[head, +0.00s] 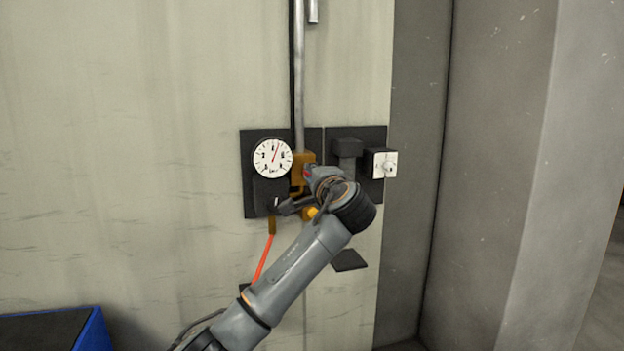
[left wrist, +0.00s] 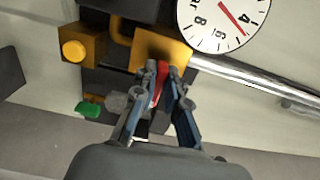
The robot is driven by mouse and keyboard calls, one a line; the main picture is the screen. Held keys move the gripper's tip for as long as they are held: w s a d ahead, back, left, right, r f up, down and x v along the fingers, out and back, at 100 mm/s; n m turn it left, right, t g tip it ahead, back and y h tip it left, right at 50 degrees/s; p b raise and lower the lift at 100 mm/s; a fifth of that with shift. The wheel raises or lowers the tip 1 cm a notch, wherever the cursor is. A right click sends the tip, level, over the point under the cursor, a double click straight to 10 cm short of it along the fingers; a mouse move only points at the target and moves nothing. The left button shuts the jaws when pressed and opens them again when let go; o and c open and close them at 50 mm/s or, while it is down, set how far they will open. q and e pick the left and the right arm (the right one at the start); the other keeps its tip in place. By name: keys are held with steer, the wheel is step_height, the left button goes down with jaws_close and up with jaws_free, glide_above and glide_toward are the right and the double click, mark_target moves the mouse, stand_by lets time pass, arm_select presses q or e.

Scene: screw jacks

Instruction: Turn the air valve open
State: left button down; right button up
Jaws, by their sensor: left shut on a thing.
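The air valve is a brass-coloured block (head: 303,160) on a dark wall panel, under a grey vertical pipe. It also shows in the left wrist view (left wrist: 165,47). Its red handle (left wrist: 161,82) stands between my left fingers in the left wrist view. My left gripper (left wrist: 158,88) is shut on the red handle. In the head view my left gripper (head: 305,182) is at the valve, and my wrist hides part of it. A round white gauge (head: 272,157) with a red needle is just left of the valve. My right gripper is not in view.
A white switch box (head: 383,163) is right of the valve. A yellow knob (left wrist: 75,50) and a green part (left wrist: 89,109) are close by in the left wrist view. An orange hose (head: 264,257) hangs below. A blue bin (head: 97,331) is at lower left.

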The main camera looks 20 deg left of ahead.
arm_select(q)
steer(key=shift+f, duration=0.15)
steer(key=c, duration=1.4)
jaws_free()
steer(key=v, duration=1.2)
